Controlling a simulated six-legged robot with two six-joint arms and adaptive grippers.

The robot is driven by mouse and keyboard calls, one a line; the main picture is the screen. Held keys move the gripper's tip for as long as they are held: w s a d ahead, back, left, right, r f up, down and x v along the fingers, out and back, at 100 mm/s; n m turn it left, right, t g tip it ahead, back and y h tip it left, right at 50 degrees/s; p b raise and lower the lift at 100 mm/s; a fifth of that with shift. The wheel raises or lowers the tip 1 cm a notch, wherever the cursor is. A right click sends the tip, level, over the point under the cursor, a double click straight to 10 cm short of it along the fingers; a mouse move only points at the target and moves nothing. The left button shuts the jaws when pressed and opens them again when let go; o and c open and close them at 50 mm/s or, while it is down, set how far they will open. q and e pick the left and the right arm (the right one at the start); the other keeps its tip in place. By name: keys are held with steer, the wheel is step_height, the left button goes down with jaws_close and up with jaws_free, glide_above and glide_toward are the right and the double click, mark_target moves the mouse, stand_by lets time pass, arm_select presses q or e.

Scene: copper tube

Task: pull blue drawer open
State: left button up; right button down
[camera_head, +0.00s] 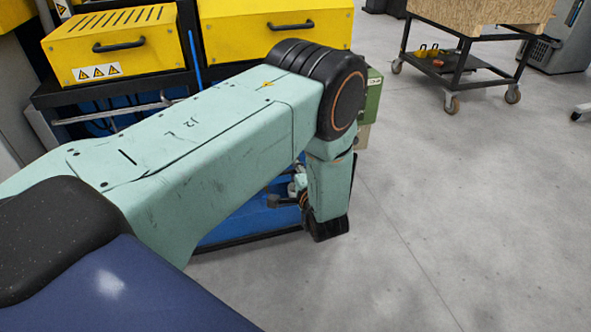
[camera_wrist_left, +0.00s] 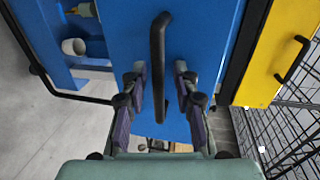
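The blue drawer front (camera_wrist_left: 210,45) fills the middle of the left wrist view, with a long black bar handle (camera_wrist_left: 158,40) on it. My left gripper (camera_wrist_left: 159,70) is open, with one finger on each side of the handle. The handle lies between the fingers with gaps to both, so it is not gripped. In the head view, blue surfaces (camera_head: 245,215) show below my left arm, and the handle is hidden there. My left gripper (camera_head: 297,190) shows only in part behind the wrist. My right gripper is in neither view.
Yellow boxes with black handles (camera_head: 115,45) stand above the blue unit. A yellow panel (camera_wrist_left: 275,65) and a black wire grid (camera_wrist_left: 285,125) are at the right in the wrist view. A wheeled cart (camera_head: 465,60) stands at back right. The grey floor is clear.

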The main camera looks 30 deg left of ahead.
arm_select(q)
steer(key=shift+s, duration=0.1)
steer(key=v, duration=0.7)
steer(key=shift+s, duration=0.15)
steer(key=shift+d, duration=0.1)
stand_by(0.4)
